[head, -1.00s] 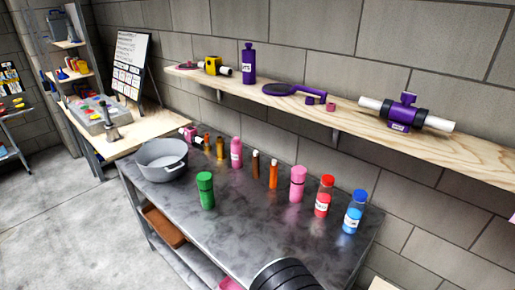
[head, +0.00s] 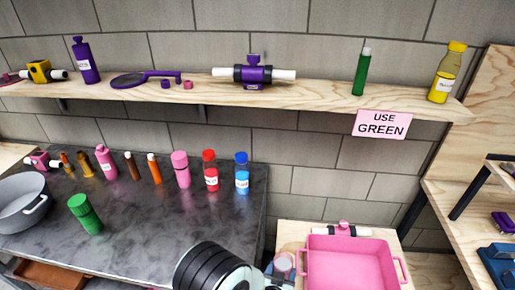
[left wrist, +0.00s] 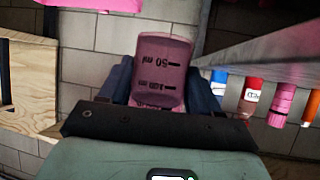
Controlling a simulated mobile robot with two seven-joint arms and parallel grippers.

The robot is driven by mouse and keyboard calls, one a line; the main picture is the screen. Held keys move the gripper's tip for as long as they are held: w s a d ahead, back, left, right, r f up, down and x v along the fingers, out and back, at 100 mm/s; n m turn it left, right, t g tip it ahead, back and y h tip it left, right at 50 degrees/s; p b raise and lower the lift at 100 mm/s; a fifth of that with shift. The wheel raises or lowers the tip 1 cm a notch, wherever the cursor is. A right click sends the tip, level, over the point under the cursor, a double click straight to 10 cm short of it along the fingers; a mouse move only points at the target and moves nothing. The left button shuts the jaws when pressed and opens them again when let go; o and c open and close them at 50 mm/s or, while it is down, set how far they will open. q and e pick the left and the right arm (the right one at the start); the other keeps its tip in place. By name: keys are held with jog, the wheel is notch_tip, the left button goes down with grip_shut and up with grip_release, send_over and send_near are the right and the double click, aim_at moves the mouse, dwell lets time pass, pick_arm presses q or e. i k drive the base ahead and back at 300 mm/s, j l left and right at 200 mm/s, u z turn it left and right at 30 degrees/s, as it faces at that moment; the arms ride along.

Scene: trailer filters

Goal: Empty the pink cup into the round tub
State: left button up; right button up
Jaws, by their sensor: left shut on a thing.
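The pink cup (left wrist: 163,72) is translucent with dark millilitre marks, and it sits between the fingers of my left gripper (left wrist: 160,88) in the left wrist view. In the head view my left gripper (head: 280,274) is at the bottom, shut on the pink cup (head: 283,262), just left of a pink basin. What the cup holds cannot be made out. The round tub (head: 38,212) is grey with handles and stands on the dark table at the far left, well away from the gripper. My right gripper is out of view.
Several bottles, including a green one (head: 84,214) and a blue-capped one (head: 242,174), stand on the dark table (head: 150,225). The square pink basin (head: 352,272) is at the bottom right. A wooden shelf (head: 310,95) runs above, with a "USE GREEN" sign (head: 382,125).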

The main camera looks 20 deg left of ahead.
aim_at(26, 197)
jog(key=k+j+z, duration=0.2)
jog(key=z, duration=0.2)
jog(key=k+j+z, duration=0.2)
jog(key=z, duration=0.15)
jog(key=k+j+z, duration=0.1)
jog(key=z, duration=0.3)
jog(key=k+j+z, duration=0.15)
jog(key=z, duration=0.25)
jog(key=k+z, duration=1.05)
jog(key=k, duration=0.65)
jog(key=k+j+u, duration=0.1)
jog(key=k+u, duration=0.15)
jog(key=k, duration=0.25)
jog(key=k+j+u, duration=0.2)
jog(key=k, duration=0.25)
